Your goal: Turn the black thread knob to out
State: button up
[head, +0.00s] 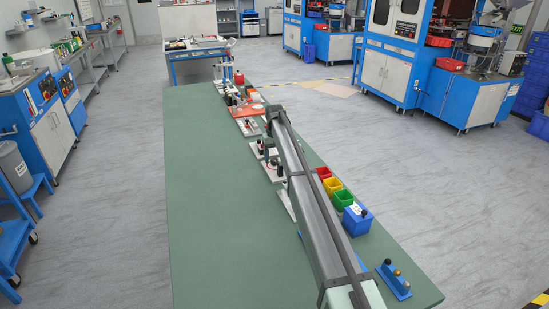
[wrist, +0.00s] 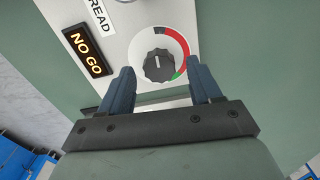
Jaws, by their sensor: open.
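The black knob (wrist: 158,66) sits on a white round dial on a light grey panel (wrist: 120,35) in the wrist view. Its white pointer line points towards the top of the picture. A red arc runs along the dial's upper right, with a short green part at the lower right. My gripper (wrist: 160,72) is open, with one dark blue finger to the left of the knob and one to the right. Neither finger is visibly closed on it. In the head view my arm covers the gripper, and I cannot make out the knob there.
A NO GO sign (wrist: 86,49) and a partly cut-off label reading "READ" (wrist: 99,16) are left of the knob. Red, yellow, green and blue bins (head: 357,220) stand right of my arm on the green table (head: 215,220). The table's left side is clear.

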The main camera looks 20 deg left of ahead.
aim_at(274, 159)
notch_tip(274, 159, up, 13)
jog(key=shift+r, duration=0.15)
dwell(0.4)
